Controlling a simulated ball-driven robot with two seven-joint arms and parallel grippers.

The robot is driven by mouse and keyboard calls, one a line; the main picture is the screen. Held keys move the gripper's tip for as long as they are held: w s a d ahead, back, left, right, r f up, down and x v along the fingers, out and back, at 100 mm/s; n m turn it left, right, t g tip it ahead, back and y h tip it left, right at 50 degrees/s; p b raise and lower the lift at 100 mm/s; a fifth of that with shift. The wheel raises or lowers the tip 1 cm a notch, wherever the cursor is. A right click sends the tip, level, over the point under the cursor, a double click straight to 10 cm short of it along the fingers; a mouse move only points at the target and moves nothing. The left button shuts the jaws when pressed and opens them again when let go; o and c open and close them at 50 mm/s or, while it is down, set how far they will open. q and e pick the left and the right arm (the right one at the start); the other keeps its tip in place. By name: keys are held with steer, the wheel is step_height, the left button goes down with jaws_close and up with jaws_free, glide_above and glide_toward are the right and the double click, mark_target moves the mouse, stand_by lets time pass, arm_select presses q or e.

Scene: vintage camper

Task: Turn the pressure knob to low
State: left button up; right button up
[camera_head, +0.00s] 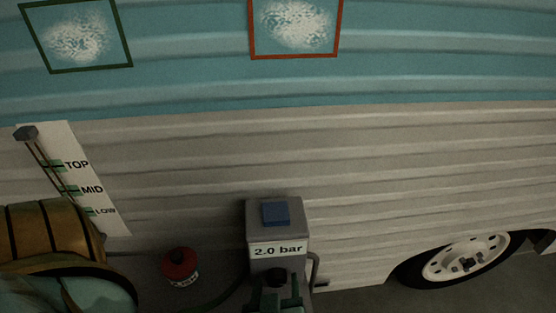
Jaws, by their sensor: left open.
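A grey box (296,220) with a blue square on top and a label reading "2.0 bar" stands against the camper wall at the bottom centre. A dark round knob (277,277) sits just below the label; its setting cannot be read. My left gripper (281,297) is open at the bottom edge, its dark greenish fingers apart just below the knob. Whether they touch it cannot be told, and the rest of the gripper is cut off by the frame. My right gripper is not in view.
A white TOP/MID/LOW panel (95,150) with a grey-ended slanted rod stands at left, above a strapped brown barrel shape (45,235). A red canister (180,265) stands left of the box. A wheel (465,258) is at right. Two framed pictures hang above.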

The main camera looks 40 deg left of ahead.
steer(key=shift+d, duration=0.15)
arm_select(q)
steer(key=shift+c, duration=1.3)
steer(key=c, duration=0.7)
steer(key=shift+c, duration=0.2)
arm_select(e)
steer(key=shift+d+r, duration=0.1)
arm_select(q)
steer(key=shift+r, duration=0.1)
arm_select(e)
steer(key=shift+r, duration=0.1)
